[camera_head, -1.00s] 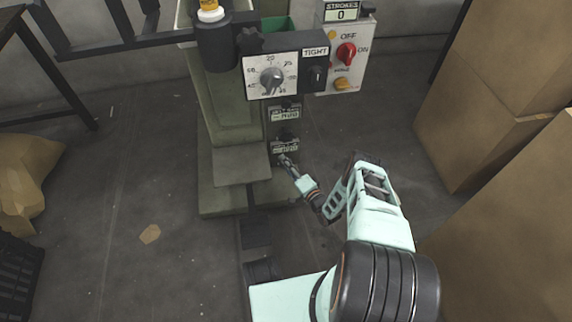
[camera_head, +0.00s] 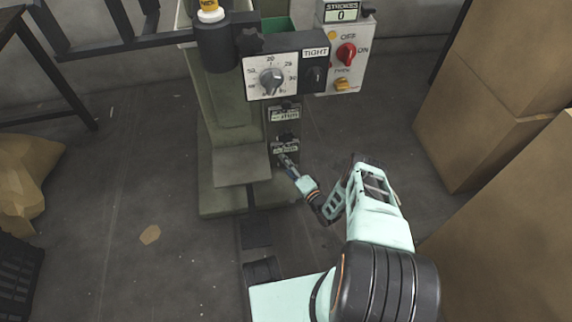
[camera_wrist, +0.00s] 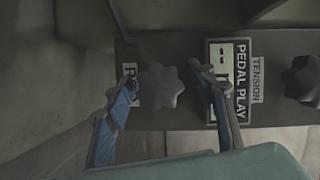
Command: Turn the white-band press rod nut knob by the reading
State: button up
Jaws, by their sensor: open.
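In the wrist view a dark lobed knob (camera_wrist: 160,87) sits on a dark panel between my two fingers. My gripper (camera_wrist: 166,76) is open around it, one finger on each side, with visible gaps between fingers and knob. A label starting with "R" (camera_wrist: 131,84) is mostly hidden behind the left finger. Right of the knob is a "PEDAL PLAY" plate (camera_wrist: 241,78) whose reading window is partly covered by the right finger. In the head view my gripper (camera_head: 284,161) is at the low side panel of the green press (camera_head: 222,110); the knob there is hard to make out.
A second lobed knob (camera_wrist: 303,80) stands at the right, beside a "TENSION" label. Above are a dial box (camera_head: 271,82) marked "TIGHT" and a switch box (camera_head: 346,55) with a red knob. Cardboard boxes (camera_head: 500,100) stand at right.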

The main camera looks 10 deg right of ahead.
jog(key=v, duration=0.7)
jog(key=shift+s, duration=0.2)
jog(key=shift+d, duration=0.15)
